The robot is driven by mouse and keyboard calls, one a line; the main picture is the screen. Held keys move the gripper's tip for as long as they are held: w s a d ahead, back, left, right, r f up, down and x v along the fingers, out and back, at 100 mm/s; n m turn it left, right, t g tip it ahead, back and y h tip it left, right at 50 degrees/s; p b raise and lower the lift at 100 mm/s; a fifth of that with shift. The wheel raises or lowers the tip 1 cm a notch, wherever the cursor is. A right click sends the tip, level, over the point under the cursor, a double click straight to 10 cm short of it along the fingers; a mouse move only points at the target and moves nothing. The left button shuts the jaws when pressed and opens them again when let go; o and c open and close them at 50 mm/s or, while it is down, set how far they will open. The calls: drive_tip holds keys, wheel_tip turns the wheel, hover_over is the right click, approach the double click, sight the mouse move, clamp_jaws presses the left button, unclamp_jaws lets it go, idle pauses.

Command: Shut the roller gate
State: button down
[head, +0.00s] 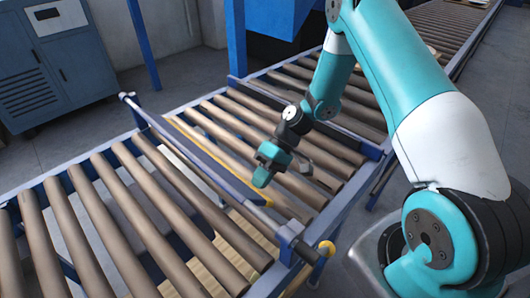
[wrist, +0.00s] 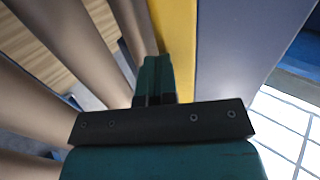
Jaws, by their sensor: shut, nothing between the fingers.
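The roller gate appears as a long blue-grey panel (head: 200,152) with a yellow edge, running across the roller conveyor beside a metal rod. It looks tilted up from the rollers; how far is hard to tell. In the wrist view my gripper (wrist: 155,75) lies alongside the yellow edge (wrist: 177,45) and the panel (wrist: 230,50). I cannot tell whether they touch.
Brown rollers (head: 90,215) run left of the gate, and more rollers (head: 240,125) lie beyond my gripper. A blue cabinet (head: 50,60) stands at the back left. Blue posts (head: 143,40) rise behind the conveyor.

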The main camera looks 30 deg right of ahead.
drive_tip(key=shift+s+a+f+y+b, duration=0.1)
drive_tip(key=shift+a+f+y+b, duration=0.25)
drive_tip(key=shift+f+y, duration=0.25)
drive_tip(key=shift+s+a+f, duration=0.15)
drive_tip(key=shift+a+f, duration=0.3)
drive_tip(key=w+d+b, duration=0.1)
drive_tip(key=d, duration=0.3)
drive_tip(key=w+d+b, duration=0.1)
drive_tip(key=w+d, duration=0.1)
drive_tip(key=d, duration=0.3)
drive_tip(key=w+d, duration=0.1)
drive_tip(key=d, duration=0.3)
drive_tip(key=shift+w+d+b, duration=0.15)
drive_tip(key=shift+b, duration=0.25)
